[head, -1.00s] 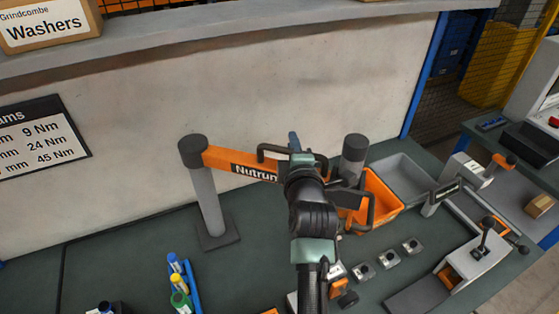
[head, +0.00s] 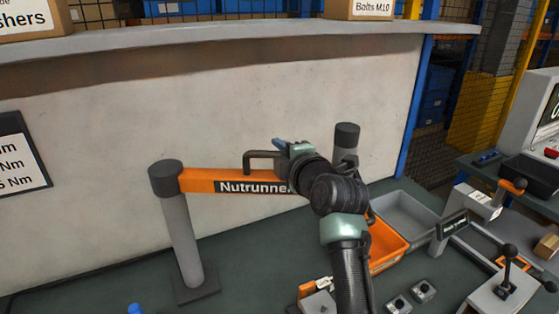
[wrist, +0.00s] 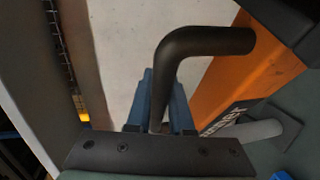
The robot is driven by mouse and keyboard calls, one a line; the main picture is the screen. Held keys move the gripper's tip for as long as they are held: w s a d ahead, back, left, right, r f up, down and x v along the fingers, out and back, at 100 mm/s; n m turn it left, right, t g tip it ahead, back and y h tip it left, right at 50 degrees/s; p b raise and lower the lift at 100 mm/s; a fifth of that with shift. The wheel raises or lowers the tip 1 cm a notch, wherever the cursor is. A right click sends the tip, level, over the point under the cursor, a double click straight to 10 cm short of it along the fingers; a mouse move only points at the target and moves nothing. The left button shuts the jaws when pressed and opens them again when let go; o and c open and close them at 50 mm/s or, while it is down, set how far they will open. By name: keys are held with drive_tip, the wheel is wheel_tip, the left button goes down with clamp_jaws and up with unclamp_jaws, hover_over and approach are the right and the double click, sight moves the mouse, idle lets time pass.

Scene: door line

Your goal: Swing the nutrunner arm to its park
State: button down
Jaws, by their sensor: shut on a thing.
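The nutrunner arm (head: 215,181) is an orange beam with a "Nutrunner" label, extending right from a grey post with a dark cap (head: 166,178). A black bent handle (head: 262,157) stands at the beam. My gripper (head: 284,146) is at this handle. In the wrist view, the blue fingers of my gripper (wrist: 162,100) are shut on the black handle bar (wrist: 178,62), with the orange beam (wrist: 240,75) to the right. My wrist hides the beam's far end. A second grey post with a dark cap (head: 347,138) stands behind my wrist.
A lever fixture (head: 505,290) is at the lower right. The pale back panel (head: 120,120) and shelf (head: 230,45) bound the bench behind.

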idle(0.3)
drive_tip(key=c, duration=0.8)
unclamp_jaws()
drive_tip(key=shift+a, duration=0.1)
drive_tip(key=shift+s, duration=0.1)
drive_tip(key=b+v, duration=0.3)
drive_tip(key=v, duration=1)
wheel_tip(320, 180, up, 7)
drive_tip(key=p, duration=0.3)
drive_tip(key=shift+p, duration=0.4)
